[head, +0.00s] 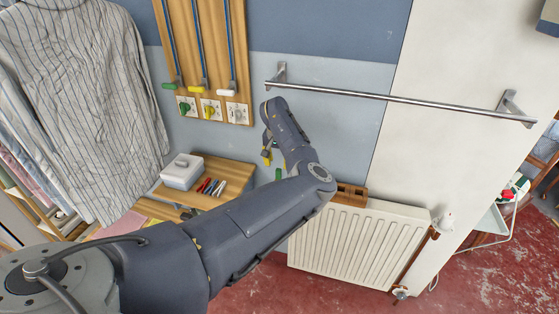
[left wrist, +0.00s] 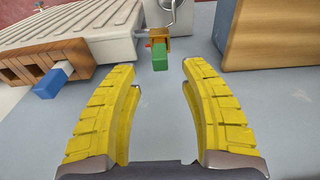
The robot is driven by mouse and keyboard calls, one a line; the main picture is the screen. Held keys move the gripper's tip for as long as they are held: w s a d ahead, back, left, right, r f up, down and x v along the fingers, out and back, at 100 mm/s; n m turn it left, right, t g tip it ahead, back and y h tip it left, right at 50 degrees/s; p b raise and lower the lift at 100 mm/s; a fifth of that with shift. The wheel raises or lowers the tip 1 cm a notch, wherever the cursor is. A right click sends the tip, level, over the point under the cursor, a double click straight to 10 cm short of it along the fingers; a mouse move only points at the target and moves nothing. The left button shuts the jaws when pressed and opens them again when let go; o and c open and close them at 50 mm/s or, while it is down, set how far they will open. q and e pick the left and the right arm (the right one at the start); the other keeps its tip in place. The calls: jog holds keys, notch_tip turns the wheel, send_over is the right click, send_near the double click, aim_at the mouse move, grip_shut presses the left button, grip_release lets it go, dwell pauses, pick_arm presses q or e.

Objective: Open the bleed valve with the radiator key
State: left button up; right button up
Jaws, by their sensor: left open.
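My left gripper (head: 271,160) is open and empty, in front of the wall left of the white radiator (head: 365,243). Its two yellow fingers also show in the left wrist view (left wrist: 158,78). Beyond and between the fingertips is a green block-shaped handle (left wrist: 160,57) on an orange-brown fitting (left wrist: 155,43) by the radiator's end. The green handle (head: 278,174) shows small in the head view. A blue-handled piece (left wrist: 50,84) with a pale shank sits in a wooden rack (left wrist: 30,68) beside the radiator. I cannot tell for certain which is the radiator key. The bleed valve is not clearly visible.
A wooden shelf (head: 228,178) with a white box (head: 182,171) and pens stands left. A metal rail (head: 400,98) crosses the wall above the radiator.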

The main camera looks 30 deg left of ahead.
aim_at(278, 170)
pick_arm(q)
jog(key=shift+w+a+f, duration=0.1)
jog(key=shift+w+f, duration=0.05)
jog(key=shift+f, duration=1.25)
jog(key=shift+w+f, duration=0.15)
jog(key=shift+f, duration=1.25)
grip_shut()
